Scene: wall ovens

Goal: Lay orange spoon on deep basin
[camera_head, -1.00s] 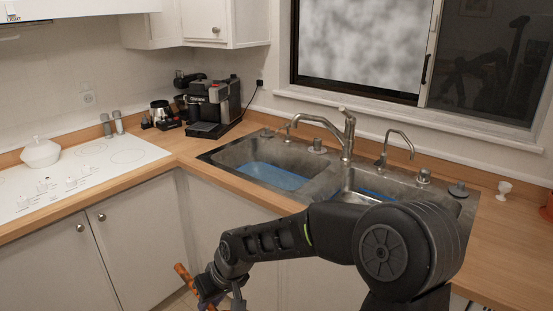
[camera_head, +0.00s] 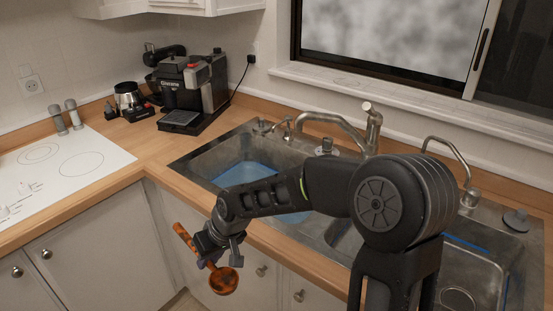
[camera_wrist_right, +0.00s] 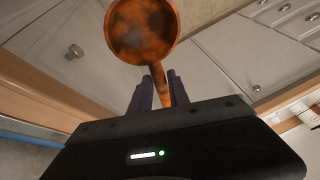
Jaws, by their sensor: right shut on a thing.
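My right gripper (camera_head: 212,259) is shut on the handle of the orange spoon (camera_head: 224,281), in front of the counter edge and below its top. The spoon is mottled orange and brown, with a round bowl; it hangs tilted, bowl low and right, handle end up and left. In the right wrist view the spoon (camera_wrist_right: 143,32) stands out beyond the gripper (camera_wrist_right: 158,92), its handle between the two fingers. The steel sink has a left basin (camera_head: 205,164), partly hidden by my right arm, and a right basin (camera_head: 490,272); both show blue inside. Which one is the deep basin I cannot tell. My left gripper is not in view.
A faucet (camera_head: 340,125) and a smaller tap (camera_head: 452,150) stand behind the basins. A coffee machine (camera_head: 190,92) stands on the counter left of the sink. White cabinet fronts (camera_head: 115,250) lie below the counter.

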